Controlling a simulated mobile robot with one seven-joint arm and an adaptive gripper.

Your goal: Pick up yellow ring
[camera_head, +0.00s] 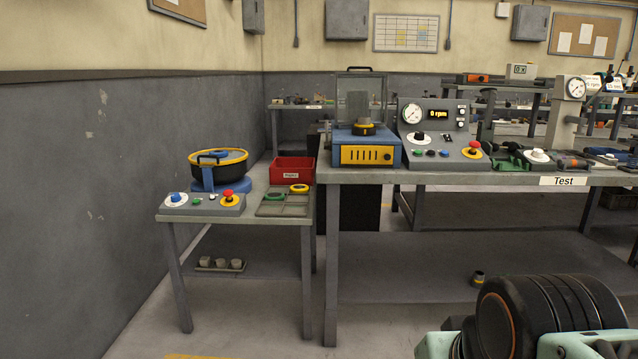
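A small yellow ring (299,188) lies at the back right of a grey divided tray (284,209) on the small side table. A green ring (275,196) lies to its left in the same tray. The yellow ring looks flat and nothing covers it. My gripper's fingers do not show in the picture. A large dark rounded part with pale green pieces fills the lower right corner; it looks like part of my arm, far from the ring.
A red bin (292,171) stands right behind the rings. A black and yellow round bowl machine (205,174) and a button panel (204,203) stand to their left. The taller Test bench (500,178), with a blue machine (367,148), borders the side table's right. The floor in front is clear.

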